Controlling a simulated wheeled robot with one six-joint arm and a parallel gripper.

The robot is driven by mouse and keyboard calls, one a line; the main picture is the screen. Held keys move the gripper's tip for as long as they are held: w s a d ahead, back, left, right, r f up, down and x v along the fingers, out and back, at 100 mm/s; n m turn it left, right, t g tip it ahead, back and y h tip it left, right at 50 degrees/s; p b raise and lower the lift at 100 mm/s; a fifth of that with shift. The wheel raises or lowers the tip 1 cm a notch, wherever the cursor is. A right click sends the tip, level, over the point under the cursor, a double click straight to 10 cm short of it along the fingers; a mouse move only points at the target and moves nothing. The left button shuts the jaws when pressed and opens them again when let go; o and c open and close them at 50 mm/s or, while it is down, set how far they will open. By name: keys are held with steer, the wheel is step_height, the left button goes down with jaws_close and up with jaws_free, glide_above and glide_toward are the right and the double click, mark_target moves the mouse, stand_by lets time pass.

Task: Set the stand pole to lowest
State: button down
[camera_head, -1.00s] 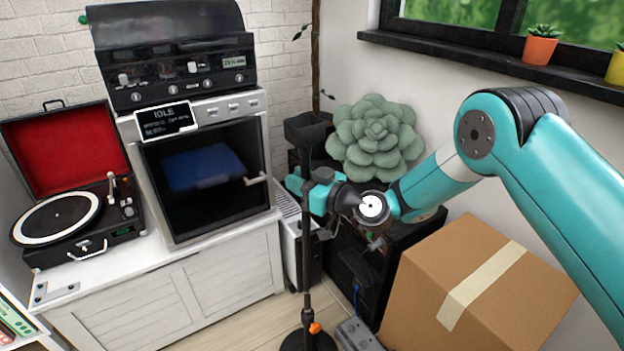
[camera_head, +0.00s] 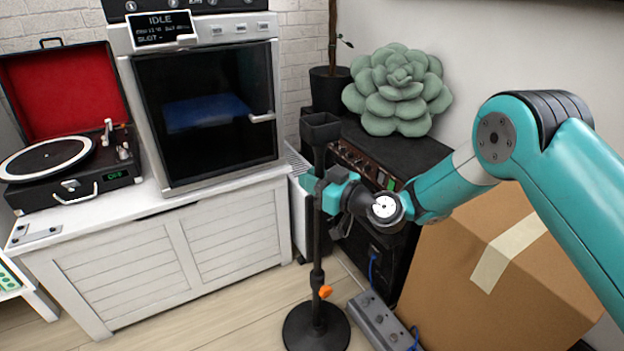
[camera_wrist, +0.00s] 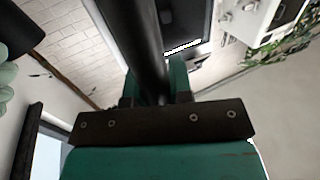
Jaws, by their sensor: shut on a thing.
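The stand has a black upright pole (camera_head: 317,237) on a round black base (camera_head: 316,328), with a square black holder (camera_head: 320,128) at its top. An orange knob (camera_head: 325,291) sits low on the pole. My gripper (camera_head: 326,194) is shut on the upper part of the pole, below the holder. In the wrist view the dark pole (camera_wrist: 140,45) runs between the teal fingers (camera_wrist: 157,88). The exact contact of the fingers is partly hidden.
A cardboard box (camera_head: 450,290) stands to the right under my arm. A grey power strip (camera_head: 380,322) lies right of the base. A white cabinet (camera_head: 165,250) with an oven-like machine (camera_head: 210,110) and a record player (camera_head: 70,165) is at left. Bare floor lies front left.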

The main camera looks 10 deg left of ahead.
steer(key=shift+s+f, duration=0.1)
steer(key=shift+f, duration=0.3)
steer(key=c, duration=1)
jaws_free()
steer(key=shift+c, duration=0.2)
steer(key=shift+r, duration=0.1)
steer(key=shift+d, duration=0.1)
steer(key=b+v, duration=1.2)
steer(key=v, duration=0.5)
steer(key=shift+d+r, duration=0.1)
